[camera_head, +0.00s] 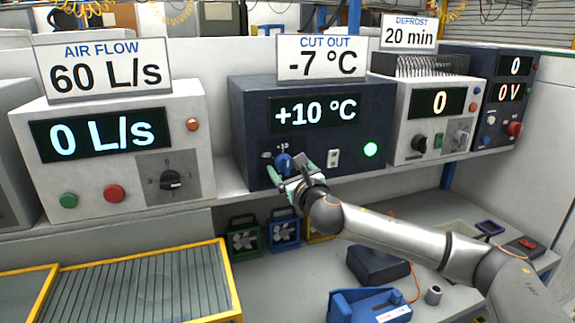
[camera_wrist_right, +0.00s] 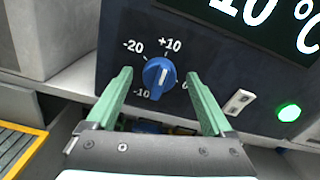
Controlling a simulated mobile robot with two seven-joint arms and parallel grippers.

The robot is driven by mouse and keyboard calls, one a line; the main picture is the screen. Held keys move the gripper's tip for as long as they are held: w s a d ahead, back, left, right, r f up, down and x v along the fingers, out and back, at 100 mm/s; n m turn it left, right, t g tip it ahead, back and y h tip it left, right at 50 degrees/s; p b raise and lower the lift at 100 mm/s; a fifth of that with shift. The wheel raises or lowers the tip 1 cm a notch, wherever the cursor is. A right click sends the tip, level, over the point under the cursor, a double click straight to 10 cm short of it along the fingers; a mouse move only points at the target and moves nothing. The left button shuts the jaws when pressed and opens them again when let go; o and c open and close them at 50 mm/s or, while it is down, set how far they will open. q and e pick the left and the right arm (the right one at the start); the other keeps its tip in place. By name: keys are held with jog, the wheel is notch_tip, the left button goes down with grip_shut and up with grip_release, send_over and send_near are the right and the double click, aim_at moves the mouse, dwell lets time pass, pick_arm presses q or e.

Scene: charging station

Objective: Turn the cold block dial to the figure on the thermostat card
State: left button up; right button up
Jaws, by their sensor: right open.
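The cold block is a dark blue box (camera_head: 245,125) whose display (camera_head: 314,112) reads +10 °C. The card (camera_head: 321,58) on top of it reads CUT OUT -7 °C. The blue dial (camera_head: 283,163) is on its front at lower left. In the right wrist view the dial (camera_wrist_right: 158,77) has marks -20, -10, 0 and +10 around it; its exact pointer direction is hard to tell. My right gripper (camera_head: 291,176) is open, its green fingers (camera_wrist_right: 160,84) on either side of the dial in that view. Contact cannot be told. My left gripper is not in view.
A light switch (camera_head: 333,158) and a lit green lamp (camera_head: 370,149) are right of the dial. The air flow box (camera_head: 110,190) stands left, the defrost box (camera_head: 405,150) right. Small fans (camera_head: 244,238) and a blue tool (camera_head: 368,305) are on the lower bench (camera_head: 285,285).

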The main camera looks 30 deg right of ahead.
jog(key=shift+w, duration=0.2)
jog(key=shift+c, duration=0.4)
grip_shut()
dwell(0.3)
